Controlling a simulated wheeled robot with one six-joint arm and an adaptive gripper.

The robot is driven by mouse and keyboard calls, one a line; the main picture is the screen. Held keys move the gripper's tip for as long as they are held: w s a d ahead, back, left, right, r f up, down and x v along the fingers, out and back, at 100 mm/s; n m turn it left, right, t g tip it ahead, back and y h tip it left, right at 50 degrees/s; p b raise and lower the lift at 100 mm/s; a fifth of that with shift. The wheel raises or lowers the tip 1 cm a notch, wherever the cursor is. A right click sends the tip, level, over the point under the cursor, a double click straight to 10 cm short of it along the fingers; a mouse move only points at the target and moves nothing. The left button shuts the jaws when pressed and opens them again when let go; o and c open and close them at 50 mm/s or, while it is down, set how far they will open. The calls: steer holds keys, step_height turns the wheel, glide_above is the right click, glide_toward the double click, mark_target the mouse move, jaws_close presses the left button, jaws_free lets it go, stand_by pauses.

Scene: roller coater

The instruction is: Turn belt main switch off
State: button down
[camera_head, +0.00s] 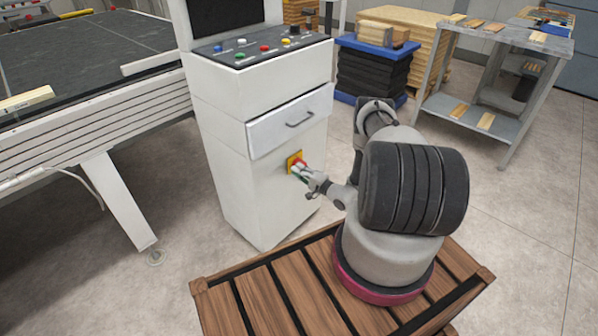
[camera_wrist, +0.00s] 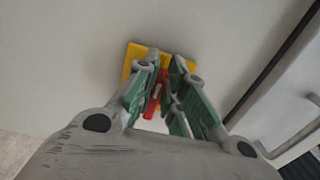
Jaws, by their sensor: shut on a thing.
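The belt main switch is a red handle (camera_wrist: 155,94) on a yellow plate (camera_wrist: 133,57), fixed to the front of the white cabinet below its drawer. In the head view the yellow plate (camera_head: 291,163) shows just past my gripper (camera_head: 302,170). In the wrist view my gripper (camera_wrist: 163,88) has its green-padded fingers on either side of the red handle and is shut on it. The handle looks slightly tilted in that view. The fingers cover part of the plate and handle, and any markings cannot be read.
The white cabinet (camera_head: 225,130) has a drawer (camera_head: 290,118) with a handle above the switch and a panel of coloured buttons (camera_head: 262,47) on top. A conveyor (camera_head: 80,90) stands at the left. A grey workbench (camera_head: 500,40) stands at the back right. Floor on the right is clear.

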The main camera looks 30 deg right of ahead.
steer(key=shift+s+f, duration=0.1)
steer(key=c, duration=1.5)
jaws_free()
steer(key=v, duration=1.2)
